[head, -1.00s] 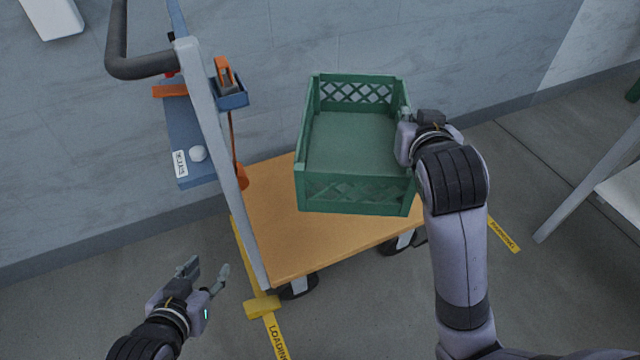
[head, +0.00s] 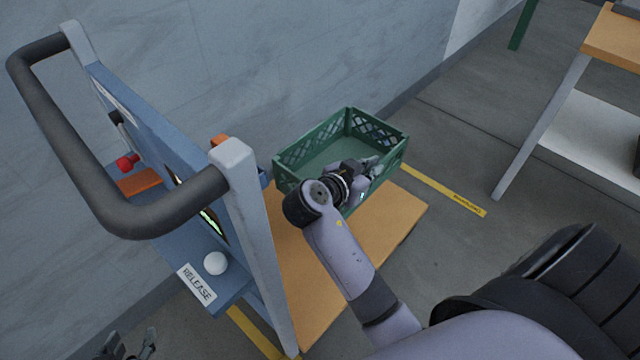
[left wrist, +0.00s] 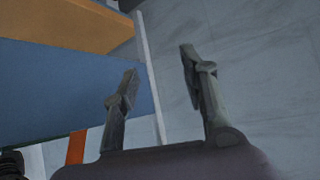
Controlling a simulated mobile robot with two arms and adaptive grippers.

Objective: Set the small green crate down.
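The small green crate (head: 297,158) is upright, over the wooden deck of the cart in the head view. Its walls are latticed and its floor looks empty. My right gripper (head: 372,164) is at the crate's near right wall and appears shut on its rim; the hand and wrist hide part of that wall and the finger contact. I cannot tell whether the crate's underside touches the deck. My left gripper (head: 133,348) is at the bottom left edge of the head view, partly cut off. In the left wrist view (left wrist: 158,75) its fingers are apart with nothing between them.
The cart's wooden deck (head: 395,232) has bare room right of and in front of the crate. Its grey handle (head: 110,215) and blue panel with a white RELEASE knob (head: 215,263) stand at left. A shelf table (head: 580,130) stands at right. Yellow tape (head: 445,190) marks the floor.

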